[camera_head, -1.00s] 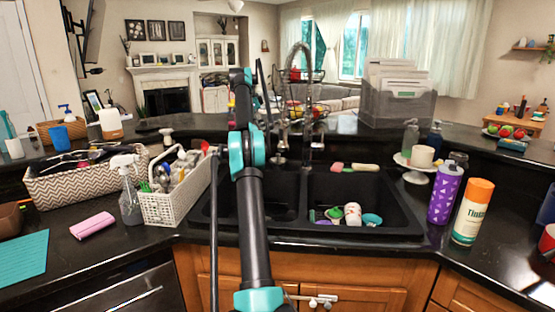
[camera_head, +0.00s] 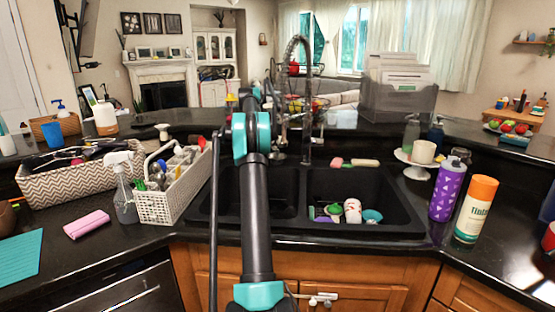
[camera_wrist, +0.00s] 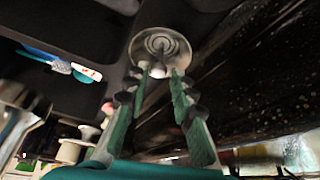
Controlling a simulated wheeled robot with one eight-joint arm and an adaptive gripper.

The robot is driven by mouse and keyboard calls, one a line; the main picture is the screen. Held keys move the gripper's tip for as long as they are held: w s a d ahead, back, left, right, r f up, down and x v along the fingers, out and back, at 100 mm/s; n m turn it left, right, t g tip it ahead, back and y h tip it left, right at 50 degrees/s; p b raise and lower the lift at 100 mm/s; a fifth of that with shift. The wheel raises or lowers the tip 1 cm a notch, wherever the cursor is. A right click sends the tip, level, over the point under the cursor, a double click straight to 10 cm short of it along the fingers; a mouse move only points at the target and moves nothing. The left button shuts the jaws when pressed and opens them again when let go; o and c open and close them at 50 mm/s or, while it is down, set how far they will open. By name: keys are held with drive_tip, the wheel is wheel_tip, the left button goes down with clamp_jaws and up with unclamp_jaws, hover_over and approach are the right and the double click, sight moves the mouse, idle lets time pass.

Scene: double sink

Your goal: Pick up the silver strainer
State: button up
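The silver strainer (camera_wrist: 160,42) shows in the wrist view as a round, shiny disc with concentric rings, close to the black sink. My gripper (camera_wrist: 160,72) points at it, with its two green-padded fingers apart and their tips overlapping the near part of the disc. A gap shows between the tips; whether they touch the strainer I cannot tell. In the head view my arm hides the gripper, and I cannot make out the strainer there.
The black double sink (camera_head: 318,226) holds several small items in its right basin. A white caddy (camera_head: 160,208) stands left of it. A purple bottle (camera_head: 447,190) and an orange-capped bottle (camera_head: 474,208) stand right. The tall faucet (camera_head: 308,100) rises behind.

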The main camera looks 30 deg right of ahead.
sight(277, 152)
drive_tip(key=shift+x, duration=3.15)
drive_tip(key=shift+s, duration=0.1)
clamp_jaws()
